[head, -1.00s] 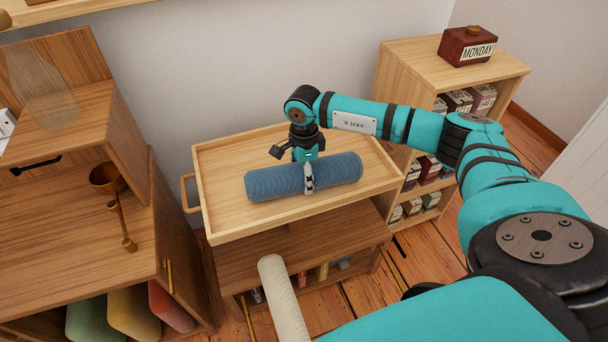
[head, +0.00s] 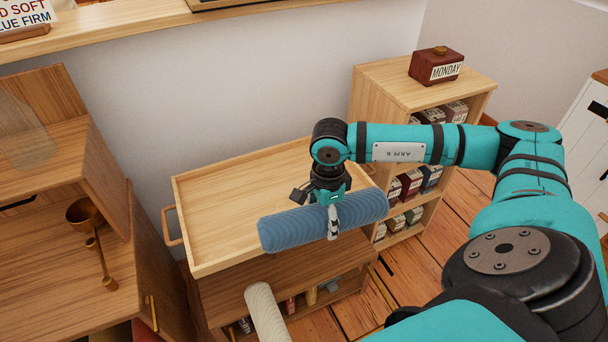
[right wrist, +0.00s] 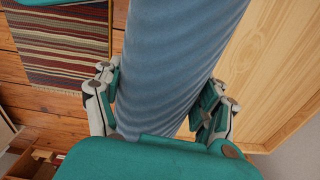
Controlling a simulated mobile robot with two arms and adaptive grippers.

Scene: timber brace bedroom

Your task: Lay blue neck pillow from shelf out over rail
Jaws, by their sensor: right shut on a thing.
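The blue neck pillow is a ribbed roll (head: 290,230) lying crosswise over the front edge of the wooden tray top in the head view. It appears raised above the tray. My right gripper (head: 333,218) is shut around its middle from above. In the right wrist view the pillow (right wrist: 175,60) runs between the two fingers of the gripper (right wrist: 158,100), one against each side. My left gripper is not in view. I cannot identify the rail for sure; a cream ribbed roll (head: 264,312) shows in front, below the tray.
The tray-topped trolley (head: 215,190) has a raised rim. A bookshelf (head: 385,90) with a red MONDAY box (head: 436,66) stands at the right. A wooden desk with a brass goblet (head: 85,212) stands at the left. A striped rug (right wrist: 65,50) lies on the floor.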

